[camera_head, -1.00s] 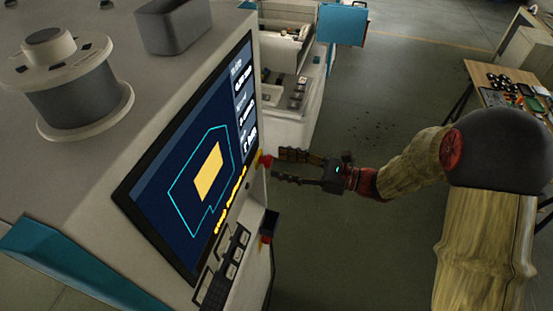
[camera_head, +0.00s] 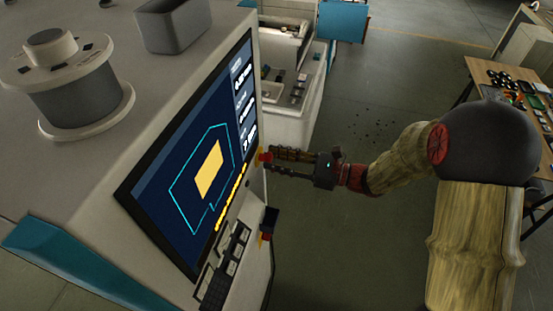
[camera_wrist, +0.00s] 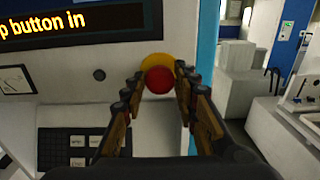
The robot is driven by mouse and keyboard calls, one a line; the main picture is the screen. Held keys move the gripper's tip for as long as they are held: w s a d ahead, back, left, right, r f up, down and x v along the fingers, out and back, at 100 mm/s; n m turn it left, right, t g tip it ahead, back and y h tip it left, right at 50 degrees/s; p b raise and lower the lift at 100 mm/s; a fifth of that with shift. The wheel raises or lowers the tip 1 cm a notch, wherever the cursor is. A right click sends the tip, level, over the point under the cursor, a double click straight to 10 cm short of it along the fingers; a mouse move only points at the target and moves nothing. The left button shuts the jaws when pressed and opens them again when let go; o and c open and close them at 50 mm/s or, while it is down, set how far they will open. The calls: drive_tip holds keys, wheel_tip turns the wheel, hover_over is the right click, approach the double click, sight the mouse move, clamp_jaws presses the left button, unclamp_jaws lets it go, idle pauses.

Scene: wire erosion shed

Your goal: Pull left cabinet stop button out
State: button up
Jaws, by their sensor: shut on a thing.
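The red stop button (camera_wrist: 159,79) with its yellow collar (camera_wrist: 152,61) sits on the cabinet's front panel, right of the screen, in the wrist view. In the head view the red button (camera_head: 264,156) shows small at the screen's lower right edge. My gripper (camera_wrist: 158,80) reaches it with one finger on each side, its tips shut on the button. In the head view my gripper (camera_head: 270,161) points left at the panel. The wrist view's display (camera_wrist: 75,22) reads "p button in" in yellow letters.
The cabinet's screen (camera_head: 200,165) and keypad (camera_head: 226,262) lie left of my gripper. A second red button (camera_head: 267,237) on a dark box sits lower on the panel. Another machine (camera_head: 292,85) stands behind. A table with parts (camera_head: 510,85) is at the right. Floor between is open.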

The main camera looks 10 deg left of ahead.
clamp_jaws()
drive_tip(key=shift+d, duration=0.55)
drive_tip(key=shift+o, duration=1.5)
unclamp_jaws()
drive_tip(key=shift+o, duration=1.3)
drive_tip(key=shift+d, duration=0.15)
drive_tip(key=shift+o, duration=0.8)
